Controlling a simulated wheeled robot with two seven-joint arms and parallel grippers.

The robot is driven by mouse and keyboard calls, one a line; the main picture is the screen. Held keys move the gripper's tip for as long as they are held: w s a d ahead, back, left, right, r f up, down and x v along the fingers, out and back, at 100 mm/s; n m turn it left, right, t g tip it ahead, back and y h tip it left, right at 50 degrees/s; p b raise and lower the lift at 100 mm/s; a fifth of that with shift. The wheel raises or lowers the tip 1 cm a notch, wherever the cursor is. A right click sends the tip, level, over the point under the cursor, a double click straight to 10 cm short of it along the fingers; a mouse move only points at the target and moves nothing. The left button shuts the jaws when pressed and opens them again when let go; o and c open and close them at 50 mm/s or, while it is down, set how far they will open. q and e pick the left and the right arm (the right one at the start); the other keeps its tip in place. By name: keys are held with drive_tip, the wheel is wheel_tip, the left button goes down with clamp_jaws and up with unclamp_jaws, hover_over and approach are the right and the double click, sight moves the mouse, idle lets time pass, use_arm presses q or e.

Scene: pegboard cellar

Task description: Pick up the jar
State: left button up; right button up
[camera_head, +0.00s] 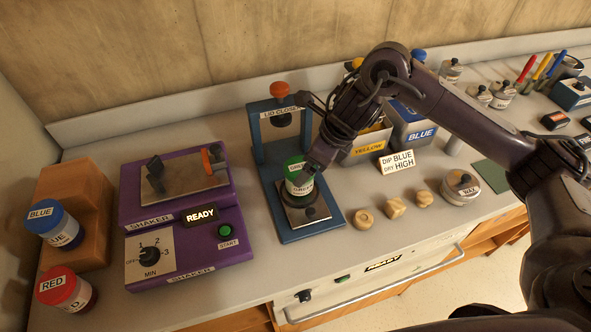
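A jar (299,186) with a green lid and a white label stands on the plate of the blue press marked LID CLOSER (281,232). My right gripper (310,172) reaches in from the right and is at the jar's upper right side, overlapping it in the picture. Its fingers are dark and partly hidden, so I cannot tell whether they are closed on the jar. A blue-lidded jar (54,224) and a red-lidded jar (67,290) are at the far left. My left gripper is not in view.
A purple shaker (180,215) stands left of the press. Blue and yellow bins (415,125) and a DIP BLUE DRY HIGH sign (397,162) are right of it. Small wooden blocks (395,207) and a WAX tin (460,185) lie at the right front.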

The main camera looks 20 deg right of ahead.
drive_tip(key=shift+a+f, duration=0.3)
drive_tip(key=shift+f, duration=0.35)
drive_tip(key=shift+a+f, duration=0.25)
drive_tip(key=shift+f, duration=0.35)
drive_tip(key=p+x, duration=0.1)
drive_tip(key=x, duration=0.1)
drive_tip(key=p+x, duration=0.1)
drive_tip(key=shift+w+a+f, duration=0.2)
drive_tip(key=shift+w+f, duration=0.05)
drive_tip(key=shift+w, duration=0.05)
drive_tip(key=shift+w+f, duration=0.15)
drive_tip(key=shift+f, duration=0.1)
drive_tip(key=shift+a+f, duration=0.1)
drive_tip(key=c, duration=1.3)
drive_tip(key=shift+c, duration=0.5)
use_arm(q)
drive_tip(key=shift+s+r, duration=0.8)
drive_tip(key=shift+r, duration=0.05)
use_arm(e)
drive_tip(key=shift+r, duration=0.25)
